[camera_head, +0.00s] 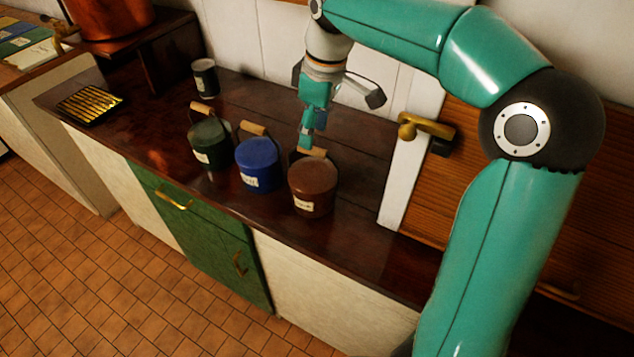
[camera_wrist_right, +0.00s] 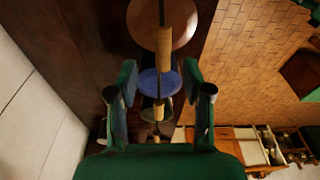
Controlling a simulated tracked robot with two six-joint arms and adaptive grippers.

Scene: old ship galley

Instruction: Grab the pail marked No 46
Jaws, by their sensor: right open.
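Three lidded pails stand in a row on the dark counter: a green pail (camera_head: 209,146), a blue pail (camera_head: 258,165) and a brown pail (camera_head: 313,186). Each has a wooden handle grip and a small white label, too small to read. My right gripper (camera_head: 311,130) is open and empty, just behind and above the brown pail in the head view. In the right wrist view, the brown pail (camera_wrist_right: 180,14) and its grip (camera_wrist_right: 163,40) lie beyond the open fingers (camera_wrist_right: 159,72). The blue pail (camera_wrist_right: 150,84) shows between them. My left gripper is out of view.
A dark can with a pale label (camera_head: 204,77) stands farther back on the counter (camera_head: 150,133). A ribbed brass-coloured tray (camera_head: 90,104) lies at the left, below a copper pot (camera_head: 108,15). A brass handle (camera_head: 425,126) juts out right of my gripper.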

